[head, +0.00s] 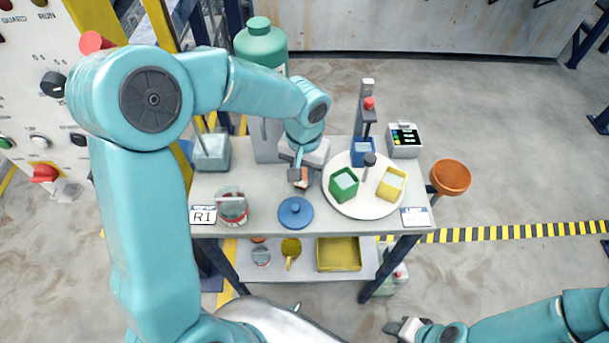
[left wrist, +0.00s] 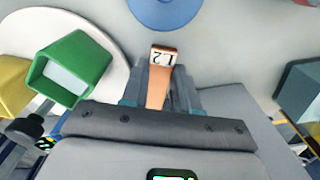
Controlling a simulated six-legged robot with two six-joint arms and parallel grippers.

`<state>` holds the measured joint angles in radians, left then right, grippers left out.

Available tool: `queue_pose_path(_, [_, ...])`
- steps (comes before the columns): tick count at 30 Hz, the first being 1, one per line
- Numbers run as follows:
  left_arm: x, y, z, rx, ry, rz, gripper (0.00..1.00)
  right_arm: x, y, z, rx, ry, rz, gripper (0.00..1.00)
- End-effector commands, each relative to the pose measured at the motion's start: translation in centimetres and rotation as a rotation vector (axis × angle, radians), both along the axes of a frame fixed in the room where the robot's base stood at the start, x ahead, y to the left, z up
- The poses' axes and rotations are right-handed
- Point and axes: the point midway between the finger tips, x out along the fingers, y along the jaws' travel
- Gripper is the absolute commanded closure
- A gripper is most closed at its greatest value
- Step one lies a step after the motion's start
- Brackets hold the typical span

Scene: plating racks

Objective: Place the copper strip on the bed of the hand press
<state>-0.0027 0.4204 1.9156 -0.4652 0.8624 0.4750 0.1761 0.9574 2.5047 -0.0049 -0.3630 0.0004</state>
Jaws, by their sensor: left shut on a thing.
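The copper strip (head: 304,177) is held at my left gripper (head: 300,176), above the middle of the bench. In the left wrist view the copper strip (left wrist: 158,82) sticks out between the fingers, with a white end tag reading L2. My left gripper (left wrist: 160,98) is shut on it. A grey upright device with a red knob (head: 368,103), which looks like the hand press, stands at the back right of the bench. Its bed is hidden behind a blue cup (head: 363,152). My right gripper (head: 407,328) is low at the bottom edge, away from the bench; its fingers are unclear.
A blue lid (head: 295,212) lies in front. A red-banded tin (head: 232,207) is at left. A green bottle (head: 261,45) stands behind.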

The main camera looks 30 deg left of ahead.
Motion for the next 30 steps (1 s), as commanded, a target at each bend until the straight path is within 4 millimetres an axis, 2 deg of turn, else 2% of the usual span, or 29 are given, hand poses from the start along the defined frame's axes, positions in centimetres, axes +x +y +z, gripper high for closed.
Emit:
queue_pose_path(3, [0.1, 0.0, -1.8, 0.000, 0.002, 0.001, 1.00, 0.0, 0.0, 0.1, 0.000, 0.000, 0.000, 0.57])
queue_pose_path(5, [0.2, 0.0, -2.3, 0.001, 0.001, 0.000, 1.00, 0.0, 0.0, 0.1, 0.000, 0.000, 0.000, 0.57])
queue_pose_path(17, [0.2, 0.0, -2.9, 0.000, -0.001, 0.000, 1.00, 0.0, 0.0, -0.5, 0.000, 0.000, 0.000, 0.57])
queue_pose_path(18, [0.2, 0.0, -2.8, 0.000, 0.000, 0.000, 0.61, 0.0, 0.0, -0.3, 0.000, 0.000, 0.000, 0.57])
queue_pose_path(20, [0.2, 0.0, -2.8, 0.000, 0.000, 0.000, 0.45, 0.0, 0.0, -0.3, 0.000, 0.000, 0.000, 0.57])
queue_pose_path(30, [0.2, 0.0, -2.3, 0.000, 0.000, 0.000, 0.45, 0.0, 0.0, 0.2, 0.000, 0.000, 0.000, 0.57])
